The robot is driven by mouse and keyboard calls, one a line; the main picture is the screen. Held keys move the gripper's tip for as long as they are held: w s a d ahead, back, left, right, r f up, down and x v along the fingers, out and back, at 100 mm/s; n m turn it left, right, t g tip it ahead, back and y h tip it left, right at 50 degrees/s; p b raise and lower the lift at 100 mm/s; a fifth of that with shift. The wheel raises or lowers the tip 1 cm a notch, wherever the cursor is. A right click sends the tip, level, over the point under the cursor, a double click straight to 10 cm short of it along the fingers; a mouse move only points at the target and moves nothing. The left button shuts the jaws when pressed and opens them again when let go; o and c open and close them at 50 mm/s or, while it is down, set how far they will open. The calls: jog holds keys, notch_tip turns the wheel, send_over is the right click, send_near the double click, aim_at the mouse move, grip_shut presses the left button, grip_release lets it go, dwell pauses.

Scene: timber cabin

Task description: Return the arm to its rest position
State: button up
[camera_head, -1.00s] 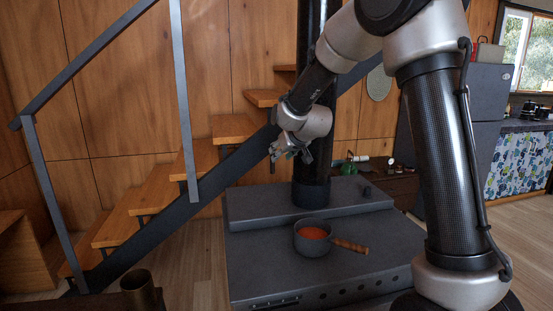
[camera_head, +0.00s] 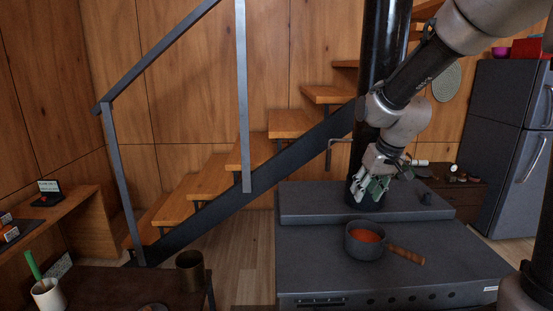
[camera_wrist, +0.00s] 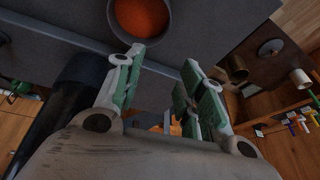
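My arm reaches in from the upper right in the head view. My gripper (camera_head: 370,190) hangs at its end, in front of the black stove pipe and above the back of the dark stove (camera_head: 395,270). In the wrist view my gripper (camera_wrist: 162,72) has its green-padded fingers apart, with nothing between them. A grey pot (camera_head: 362,247) with orange-red contents and a wooden handle stands upright on the stove, below my gripper and apart from it. The pot (camera_wrist: 170,30) also shows at the top of the wrist view, past the fingertips, partly cut off.
The black stove pipe (camera_head: 384,60) rises close behind my gripper. Wooden stairs with a dark metal rail (camera_head: 243,110) stand to the left. A low table (camera_head: 110,285) with a brass-coloured cup (camera_head: 190,268) is at lower left. A grey fridge (camera_head: 505,150) stands at right.

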jog(key=s+d+r, duration=0.2)
jog(key=s+d, duration=0.1)
jog(key=s, duration=0.5)
jog(key=s+d+r+m+h, duration=0.1)
jog(key=s+d+r, duration=0.2)
jog(key=s, duration=0.6)
jog(key=s+d+r, duration=0.3)
jog(key=s+d, duration=0.1)
jog(key=s, duration=0.4)
jog(key=shift+s+m+h, duration=0.15)
jog(key=shift+m+h, duration=0.15)
jog(key=shift+m, duration=0.1)
